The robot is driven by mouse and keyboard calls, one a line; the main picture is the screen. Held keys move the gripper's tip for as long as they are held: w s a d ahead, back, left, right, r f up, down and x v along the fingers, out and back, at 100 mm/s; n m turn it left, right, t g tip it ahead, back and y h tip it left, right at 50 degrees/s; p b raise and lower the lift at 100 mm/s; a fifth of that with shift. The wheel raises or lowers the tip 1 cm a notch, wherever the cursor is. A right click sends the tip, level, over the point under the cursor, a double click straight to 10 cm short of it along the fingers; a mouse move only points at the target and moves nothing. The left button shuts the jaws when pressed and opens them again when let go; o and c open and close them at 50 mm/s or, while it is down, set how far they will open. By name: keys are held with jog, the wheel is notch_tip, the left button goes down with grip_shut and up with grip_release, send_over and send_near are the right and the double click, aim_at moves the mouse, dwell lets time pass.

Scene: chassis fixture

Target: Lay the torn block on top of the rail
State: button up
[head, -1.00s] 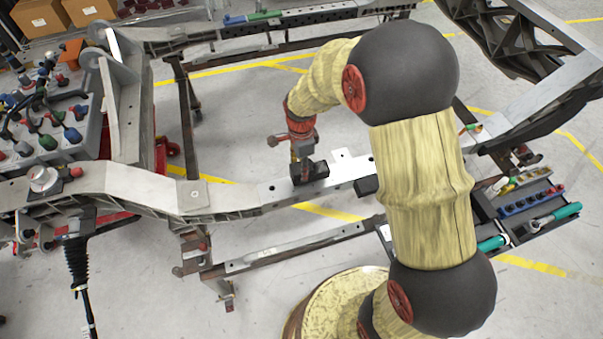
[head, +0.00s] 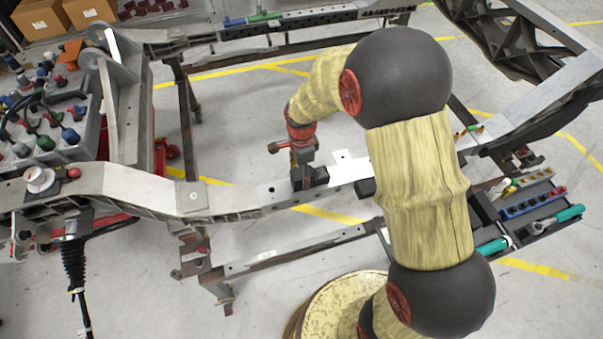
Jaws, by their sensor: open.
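The rail (head: 275,194) is a light grey metal beam with holes, running across the middle of the head view. My gripper (head: 303,177) points down at the rail's top, its jaws open. A small dark block-like shape (head: 316,178) is at the gripper's tip, on or just above the rail. I cannot tell whether it is the torn block or part of my fingers. No torn edge can be made out on either.
A grey bin of coloured-cap parts (head: 45,140) stands at the left. A tray with sockets and teal-handled tools (head: 530,208) is at the right. Chassis beams surround my arm. Open floor (head: 240,125) lies behind the rail.

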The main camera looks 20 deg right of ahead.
jog(key=s+r+n+t+p, duration=0.1)
jog(key=s+r+n+p, duration=0.1)
jog(key=r, duration=0.9)
jog(key=s+r+n+t+p, duration=0.1)
jog(key=s+r+n+p, duration=0.1)
jog(key=r, duration=0.9)
jog(key=s+r+n+t, duration=0.1)
jog(key=s+r+n, duration=0.4)
jog(key=s+n, duration=0.2)
jog(key=s+d+r+n+t, duration=0.1)
jog(key=s+r+n+t, duration=0.1)
jog(key=s+r+n, duration=0.4)
jog(key=shift+s+d+r+n+t, duration=0.3)
jog(key=shift+s+n, duration=0.2)
jog(key=shift+s, duration=2.05)
jog(key=shift+c, duration=0.4)
